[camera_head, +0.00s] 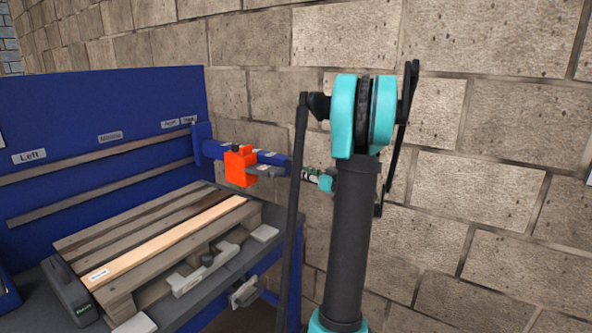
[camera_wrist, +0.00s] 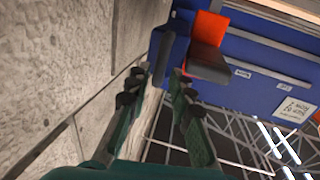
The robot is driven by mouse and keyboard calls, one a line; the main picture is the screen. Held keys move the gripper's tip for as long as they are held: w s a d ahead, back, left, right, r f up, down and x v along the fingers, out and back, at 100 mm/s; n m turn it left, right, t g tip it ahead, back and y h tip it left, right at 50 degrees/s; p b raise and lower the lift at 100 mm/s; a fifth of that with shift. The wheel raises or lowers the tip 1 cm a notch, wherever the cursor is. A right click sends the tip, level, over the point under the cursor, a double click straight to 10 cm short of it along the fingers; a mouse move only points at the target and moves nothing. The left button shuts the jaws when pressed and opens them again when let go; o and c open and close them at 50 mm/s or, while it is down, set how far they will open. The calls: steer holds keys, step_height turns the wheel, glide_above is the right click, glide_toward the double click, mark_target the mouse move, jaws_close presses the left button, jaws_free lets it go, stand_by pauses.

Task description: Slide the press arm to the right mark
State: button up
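The press arm is a blue beam (camera_head: 272,157) that sticks out from a blue carriage (camera_head: 199,145) at the right end of the back panel's rails. It carries an orange block (camera_head: 240,166) with a dark grey pad; the block (camera_wrist: 208,28) and pad (camera_wrist: 207,65) also show in the wrist view. The panel has the labels Left (camera_head: 29,156), Middle (camera_head: 111,136) and, apparently, Right (camera_head: 170,123). My gripper (camera_head: 316,179) is at the beam's outer end, partly hidden. In the wrist view its fingers (camera_wrist: 161,76) are apart, with the blue beam between or just beyond the tips; contact is unclear.
A wooden pallet (camera_head: 150,225) with one lighter board lies on the dark bench below the press arm. A grey clamp-like fixture (camera_head: 203,270) stands at its front edge. A brick wall (camera_head: 480,160) is close behind and to the right of my arm.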

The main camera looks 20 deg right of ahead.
steer(key=shift+x, duration=2.3)
jaws_close()
